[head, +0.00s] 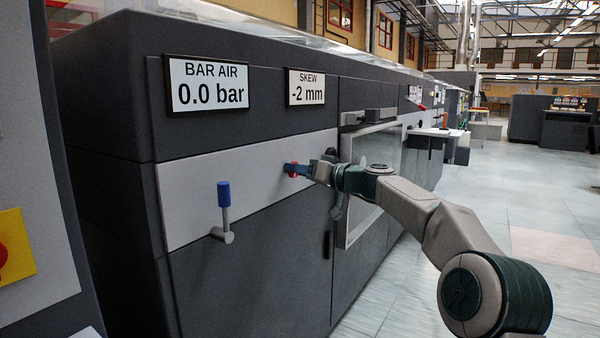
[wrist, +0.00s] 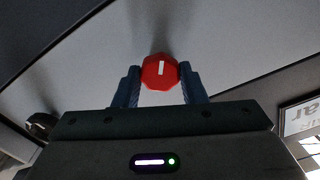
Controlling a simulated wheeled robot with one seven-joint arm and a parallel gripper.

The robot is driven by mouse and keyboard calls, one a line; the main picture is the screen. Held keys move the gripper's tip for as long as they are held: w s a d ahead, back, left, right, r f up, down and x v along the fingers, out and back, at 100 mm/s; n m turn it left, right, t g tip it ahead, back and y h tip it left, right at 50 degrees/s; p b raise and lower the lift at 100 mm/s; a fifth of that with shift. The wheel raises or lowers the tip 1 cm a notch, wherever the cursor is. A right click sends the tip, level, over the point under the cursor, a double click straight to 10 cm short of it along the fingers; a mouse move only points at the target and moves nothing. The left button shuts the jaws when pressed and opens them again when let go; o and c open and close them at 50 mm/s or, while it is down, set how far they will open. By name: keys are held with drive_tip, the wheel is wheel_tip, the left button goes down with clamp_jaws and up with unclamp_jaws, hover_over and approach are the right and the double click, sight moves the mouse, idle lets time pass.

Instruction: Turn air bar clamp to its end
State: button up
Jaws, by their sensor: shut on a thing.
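A red faceted knob (wrist: 152,80) with a white line on it sits on the light grey panel. The line runs nearly upright in the wrist view. My gripper (wrist: 160,76) is shut on the knob, one blue-grey finger on each side of it. In the head view my gripper (head: 298,170) reaches the panel from the right, and only a little of the red knob (head: 290,174) shows at the fingertips. I see no label that tells whether this knob is the air bar clamp.
A blue-handled lever (head: 224,195) stands upright on the panel left of my gripper. The BAR AIR display (head: 209,86) reads 0.0 bar; the SKEW display (head: 306,88) reads -2 mm. A yellow plate with a red button (head: 14,262) is at far left. The floor (head: 545,210) on the right is open.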

drive_tip(key=n, duration=0.6)
drive_tip(key=shift+n, duration=0.4)
idle(0.4)
drive_tip(key=o, duration=1)
drive_tip(key=v, duration=1.3)
drive_tip(key=shift+s+d+p, duration=0.15)
drive_tip(key=shift+d+p, duration=0.2)
drive_tip(key=shift+p, duration=0.05)
drive_tip(key=shift+a, duration=0.1)
